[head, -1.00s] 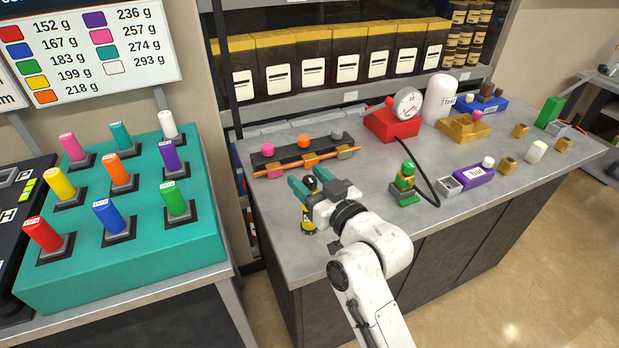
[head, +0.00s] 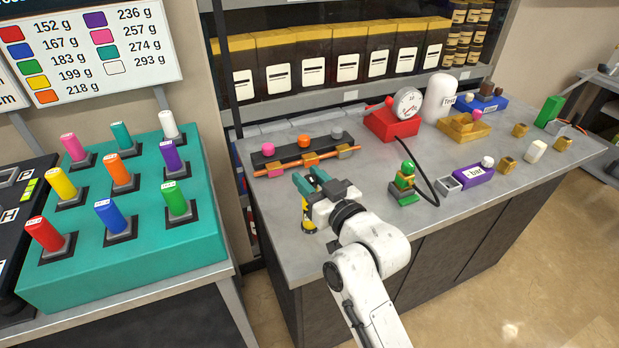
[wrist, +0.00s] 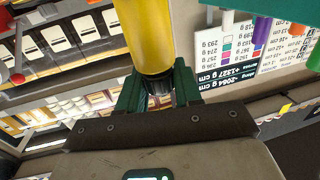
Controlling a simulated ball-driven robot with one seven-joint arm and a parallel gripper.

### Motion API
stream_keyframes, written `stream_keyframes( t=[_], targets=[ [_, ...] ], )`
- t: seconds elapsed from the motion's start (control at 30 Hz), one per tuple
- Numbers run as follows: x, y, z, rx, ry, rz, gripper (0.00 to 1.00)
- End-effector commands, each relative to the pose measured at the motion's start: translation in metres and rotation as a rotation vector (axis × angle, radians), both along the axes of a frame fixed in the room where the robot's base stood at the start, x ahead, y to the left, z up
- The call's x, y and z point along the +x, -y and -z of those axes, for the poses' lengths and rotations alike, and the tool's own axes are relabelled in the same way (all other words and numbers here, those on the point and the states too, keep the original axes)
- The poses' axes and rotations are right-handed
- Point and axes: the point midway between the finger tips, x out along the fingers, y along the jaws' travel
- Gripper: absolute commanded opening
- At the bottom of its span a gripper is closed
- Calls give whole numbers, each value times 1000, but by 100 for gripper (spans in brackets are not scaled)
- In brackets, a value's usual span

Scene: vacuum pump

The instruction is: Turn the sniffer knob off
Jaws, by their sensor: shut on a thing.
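A small yellow cylinder (head: 307,212), apparently the sniffer, stands at the near left edge of the grey workbench. My gripper (head: 311,182) is over its top end, with its green fingers closed in. In the wrist view the yellow cylinder (wrist: 146,35) fills the top middle of the picture. A dark knob-like end (wrist: 158,90) sits between my green fingers (wrist: 158,97), which are shut on it. The knob's marking and its on or off position cannot be made out. In the head view the knob is hidden by my fingers.
A black rack with coloured knobs (head: 304,141) and an orange rod lies just behind my gripper. A red gauge unit (head: 392,125) is farther back.

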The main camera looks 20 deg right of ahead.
Motion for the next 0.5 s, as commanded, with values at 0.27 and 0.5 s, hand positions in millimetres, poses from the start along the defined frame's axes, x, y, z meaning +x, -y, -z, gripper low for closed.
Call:
stream_keyframes(
  t=[0.27,0.5],
  targets=[
    [0,1,2,-3,-13,81,4],
    [0,-3,7,-9,-12,134,4]
  ],
)
